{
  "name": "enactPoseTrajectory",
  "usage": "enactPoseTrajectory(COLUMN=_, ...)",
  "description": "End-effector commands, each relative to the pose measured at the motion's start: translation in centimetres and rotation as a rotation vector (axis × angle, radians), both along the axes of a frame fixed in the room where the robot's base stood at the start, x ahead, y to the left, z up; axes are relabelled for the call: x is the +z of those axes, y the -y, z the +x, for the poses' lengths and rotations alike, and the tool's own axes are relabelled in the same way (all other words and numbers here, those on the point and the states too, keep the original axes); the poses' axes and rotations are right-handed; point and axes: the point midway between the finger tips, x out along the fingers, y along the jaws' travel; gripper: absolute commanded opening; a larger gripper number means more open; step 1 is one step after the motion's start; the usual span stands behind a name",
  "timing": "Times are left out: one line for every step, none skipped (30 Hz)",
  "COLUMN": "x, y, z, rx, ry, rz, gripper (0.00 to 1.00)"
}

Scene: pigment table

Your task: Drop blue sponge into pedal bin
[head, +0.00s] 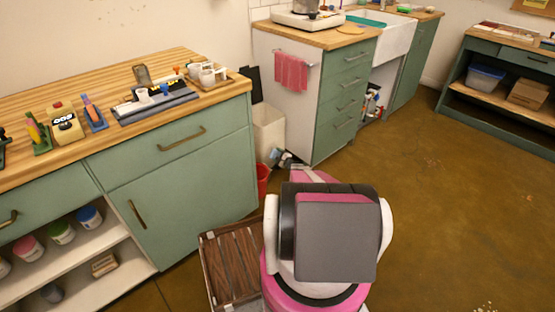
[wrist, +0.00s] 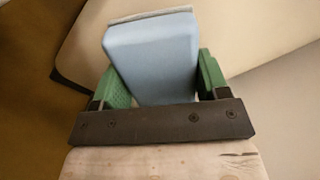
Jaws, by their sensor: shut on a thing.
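In the wrist view, my gripper (wrist: 155,85) is shut on the blue sponge (wrist: 150,55), a light blue block with a paler grey layer at its far end. The green fingers press its two sides. In the head view, a tall cream bin (head: 268,127), apparently the pedal bin, stands in the gap between the two green cabinets. My gripper (head: 278,158) is low in front of this bin, small and partly hidden by my arm. A pale curved surface (wrist: 85,50) lies behind the sponge in the wrist view; I cannot tell whether it is the bin.
A red bucket (head: 263,180) stands by the left cabinet (head: 190,190), partly hidden by my arm. The wooden worktop (head: 150,70) holds brushes, jars and a tray. A sink cabinet (head: 335,100) with a pink towel (head: 291,73) stands behind. Open floor (head: 460,200) lies to the right.

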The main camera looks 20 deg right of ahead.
Motion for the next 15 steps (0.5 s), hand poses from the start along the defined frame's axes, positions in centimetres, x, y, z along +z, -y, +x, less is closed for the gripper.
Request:
enactPoseTrajectory(x=-1.0, y=0.1, z=0.2, rx=0.000, ry=0.000, rz=0.001, gripper=0.49)
enactPoseTrajectory(x=-1.4, y=0.1, z=0.2, rx=0.000, ry=0.000, rz=0.001, gripper=0.49)
enactPoseTrajectory(x=-2.0, y=0.1, z=0.2, rx=0.000, ry=0.000, rz=0.001, gripper=0.49)
enactPoseTrajectory(x=-2.3, y=0.1, z=0.1, rx=-0.001, ry=-0.001, rz=0.001, gripper=0.49)
enactPoseTrajectory(x=-2.5, y=0.1, z=0.1, rx=-0.001, ry=-0.001, rz=0.001, gripper=0.49)
enactPoseTrajectory(x=-2.6, y=0.0, z=0.1, rx=0.000, ry=0.000, rz=0.001, gripper=0.49)
enactPoseTrajectory(x=-2.6, y=0.0, z=0.0, rx=0.000, ry=0.000, rz=0.001, gripper=0.49)
enactPoseTrajectory(x=-2.5, y=0.0, z=0.0, rx=0.000, ry=0.000, rz=0.001, gripper=0.49)
enactPoseTrajectory(x=-2.5, y=0.0, z=0.0, rx=0.000, ry=0.000, rz=0.000, gripper=0.49)
enactPoseTrajectory(x=-2.5, y=0.0, z=0.0, rx=0.000, ry=0.000, rz=0.000, gripper=0.49)
enactPoseTrajectory(x=-2.5, y=0.0, z=0.0, rx=0.000, ry=0.000, rz=0.000, gripper=0.49)
enactPoseTrajectory(x=-2.5, y=0.0, z=0.0, rx=0.000, ry=0.000, rz=0.000, gripper=0.49)
enactPoseTrajectory(x=-2.5, y=0.0, z=0.0, rx=0.000, ry=0.000, rz=0.000, gripper=0.49)
enactPoseTrajectory(x=-2.6, y=0.0, z=0.0, rx=0.000, ry=0.000, rz=0.000, gripper=0.49)
enactPoseTrajectory(x=-2.7, y=0.0, z=0.0, rx=0.000, ry=0.000, rz=0.000, gripper=0.49)
